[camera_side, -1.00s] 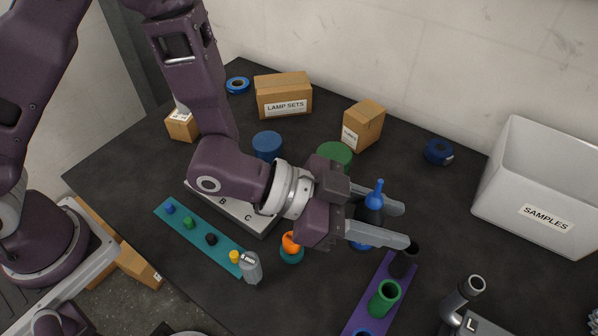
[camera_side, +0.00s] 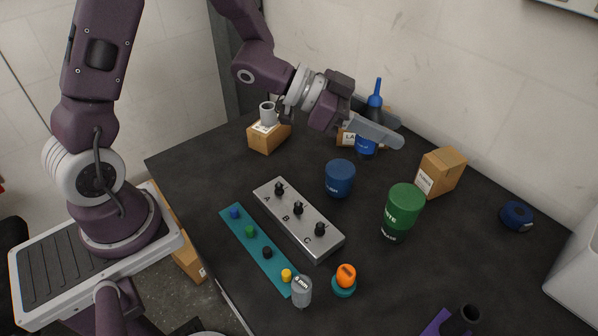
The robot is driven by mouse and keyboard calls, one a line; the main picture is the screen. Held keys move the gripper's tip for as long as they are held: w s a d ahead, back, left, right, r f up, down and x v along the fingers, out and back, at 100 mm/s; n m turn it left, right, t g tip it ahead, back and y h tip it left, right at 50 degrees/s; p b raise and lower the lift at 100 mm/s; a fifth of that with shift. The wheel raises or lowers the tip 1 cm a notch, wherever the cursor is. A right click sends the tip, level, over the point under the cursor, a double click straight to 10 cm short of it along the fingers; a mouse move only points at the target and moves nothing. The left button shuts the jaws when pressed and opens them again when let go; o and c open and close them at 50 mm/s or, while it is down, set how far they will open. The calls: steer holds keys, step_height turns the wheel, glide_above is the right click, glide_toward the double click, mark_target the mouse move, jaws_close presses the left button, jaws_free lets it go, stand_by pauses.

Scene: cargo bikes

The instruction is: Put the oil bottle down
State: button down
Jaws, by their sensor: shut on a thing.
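The oil bottle, dark with a blue nozzle (camera_side: 376,98) and a blue lower part (camera_side: 366,147), is upright at the back of the table. My gripper (camera_side: 391,133) is shut on it, with the fingers around its middle and hiding part of it. The bottle stands in front of the lamp-sets box (camera_side: 345,137) in the picture and partly covers it. I cannot tell whether the bottle's base touches the table.
A blue cup (camera_side: 340,178), a green cup (camera_side: 402,212) and a cardboard box (camera_side: 440,173) stand nearby. A grey panel with knobs (camera_side: 272,204), a teal strip (camera_side: 240,237), a grey 6 mm piece (camera_side: 302,291) and an orange-topped piece (camera_side: 345,279) are nearer.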

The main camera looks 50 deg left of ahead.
steer(key=s+a+n+t+y, duration=0.1)
steer(key=s+a+n, duration=0.1)
steer(key=a, duration=1.5)
steer(key=shift+m, duration=0.3)
step_height(320, 180, down, 16)
steer(key=shift+d+r, duration=0.1)
steer(key=shift+d, duration=0.05)
steer(key=shift+f, duration=0.25)
steer(key=c, duration=0.9)
jaws_free()
